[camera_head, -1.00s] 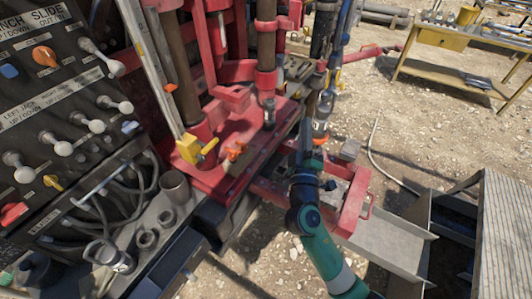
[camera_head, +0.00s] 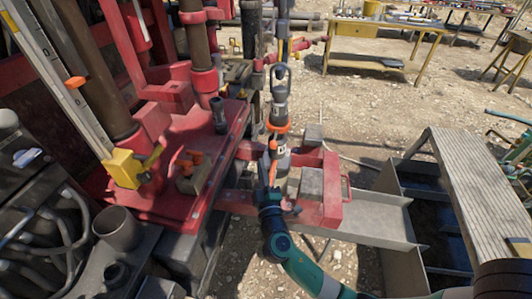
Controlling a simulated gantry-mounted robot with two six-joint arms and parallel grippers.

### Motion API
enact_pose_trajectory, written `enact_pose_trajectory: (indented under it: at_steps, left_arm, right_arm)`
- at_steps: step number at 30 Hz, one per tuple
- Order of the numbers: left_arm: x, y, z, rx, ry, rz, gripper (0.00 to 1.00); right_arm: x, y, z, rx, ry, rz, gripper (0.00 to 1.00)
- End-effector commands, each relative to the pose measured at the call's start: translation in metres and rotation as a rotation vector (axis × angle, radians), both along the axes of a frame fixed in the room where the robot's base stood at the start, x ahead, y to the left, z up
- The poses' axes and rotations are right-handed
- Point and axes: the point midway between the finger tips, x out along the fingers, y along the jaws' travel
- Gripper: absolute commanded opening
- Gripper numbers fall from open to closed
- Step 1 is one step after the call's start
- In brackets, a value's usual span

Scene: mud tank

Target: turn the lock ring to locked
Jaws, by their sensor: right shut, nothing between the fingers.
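A grey tool (camera_head: 279,85) with a loop at its top stands or hangs upright near the middle. An orange ring (camera_head: 278,127) goes around its lower part; I take this as the lock ring, but its setting cannot be read at this size. More orange and grey parts show below it. My right gripper (camera_head: 272,168), on the teal and dark arm from the bottom, is just below the ring and close to these lower parts. It is shut and holds nothing; whether it touches them I cannot tell. My left gripper is out of view.
The red rig deck (camera_head: 190,160) with upright pipes and a yellow clamp (camera_head: 124,168) stands at the left. A red frame (camera_head: 330,195) and grey metal trough (camera_head: 375,222) lie right of my gripper. A ridged board (camera_head: 460,180) is farther right. A yellow table (camera_head: 385,38) stands behind on gravel.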

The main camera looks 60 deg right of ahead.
Motion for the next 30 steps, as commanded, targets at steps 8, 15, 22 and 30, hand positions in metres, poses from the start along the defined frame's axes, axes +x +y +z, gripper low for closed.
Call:
enact_pose_trajectory:
  at_steps: [8, 15, 22, 30]
  left_arm:
    - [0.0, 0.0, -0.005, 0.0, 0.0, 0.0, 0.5]
    - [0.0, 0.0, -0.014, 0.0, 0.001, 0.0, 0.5]
    - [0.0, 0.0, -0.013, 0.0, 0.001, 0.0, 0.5]
    - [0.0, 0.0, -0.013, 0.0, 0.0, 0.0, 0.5]
  right_arm:
    - [0.023, -0.031, 0.005, 0.0, -0.002, -0.004, 0.0]
    - [0.055, -0.073, 0.012, -0.001, -0.001, -0.003, 0.0]
    - [0.034, -0.087, 0.0, 0.002, 0.001, -0.001, 0.0]
    - [0.026, -0.089, -0.004, 0.0, 0.0, 0.001, 0.0]
